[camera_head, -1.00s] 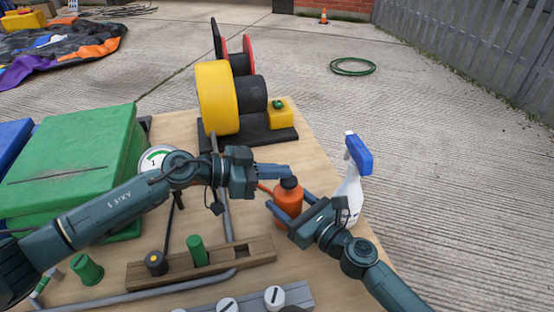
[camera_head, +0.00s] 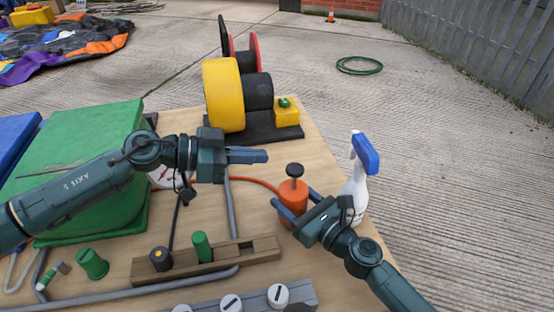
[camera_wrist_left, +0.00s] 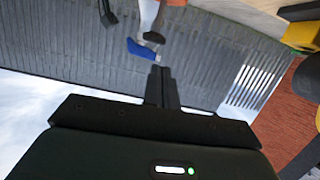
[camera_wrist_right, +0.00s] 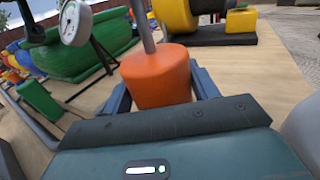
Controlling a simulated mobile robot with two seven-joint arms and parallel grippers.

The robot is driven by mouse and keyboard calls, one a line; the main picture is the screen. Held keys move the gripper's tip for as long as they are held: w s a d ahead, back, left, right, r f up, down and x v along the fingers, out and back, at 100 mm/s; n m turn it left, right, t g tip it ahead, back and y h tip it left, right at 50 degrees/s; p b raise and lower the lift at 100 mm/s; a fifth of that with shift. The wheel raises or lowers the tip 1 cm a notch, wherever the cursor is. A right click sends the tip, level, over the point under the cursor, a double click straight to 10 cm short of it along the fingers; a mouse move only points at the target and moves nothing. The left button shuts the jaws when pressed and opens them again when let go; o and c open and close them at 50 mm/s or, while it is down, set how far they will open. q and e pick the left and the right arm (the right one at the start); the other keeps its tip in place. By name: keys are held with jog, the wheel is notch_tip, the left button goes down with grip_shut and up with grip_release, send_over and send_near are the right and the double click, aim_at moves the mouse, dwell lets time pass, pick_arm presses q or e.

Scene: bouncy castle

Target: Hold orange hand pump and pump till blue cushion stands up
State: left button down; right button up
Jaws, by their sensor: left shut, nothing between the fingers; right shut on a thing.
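The orange hand pump (camera_head: 293,206) stands upright near the table's right edge. Its black knob (camera_head: 295,170) sits up on a visible rod. My right gripper (camera_head: 295,198) is shut around the pump's orange body; in the right wrist view the body (camera_wrist_right: 158,78) sits between the fingers. My left gripper (camera_head: 264,156) is shut and empty, up and left of the knob, apart from it. A blue slab (camera_head: 14,140), perhaps the blue cushion, shows partly at the left edge, behind a green one; I cannot tell its full shape.
A white spray bottle with a blue head (camera_head: 365,155) stands close beside the pump and right gripper. An orange hose (camera_head: 258,181) runs left from the pump. A wooden rack (camera_head: 220,258), a green block (camera_head: 88,165) and a yellow-black roller (camera_head: 223,95) occupy the table.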

pick_arm(q)
jog(key=v, duration=0.3)
jog(key=shift+s+a+r, duration=0.1)
jog(key=shift+a+r, duration=0.05)
jog(key=shift+a, duration=0.2)
dwell(1.0)
jog(key=shift+m, duration=0.4)
jog(key=s+r, duration=0.3)
jog(key=shift+a+r, duration=0.3)
jog(key=shift+a, duration=0.05)
send_over(294, 184)
jog(key=s+a, duration=0.2)
jog(key=a, duration=0.1)
notch_tip(294, 184, down, 2)
jog(key=shift+w+f, duration=0.15)
jog(key=shift+f, duration=0.9)
jog(key=shift+w+f, duration=0.15)
jog(key=shift+f, duration=0.9)
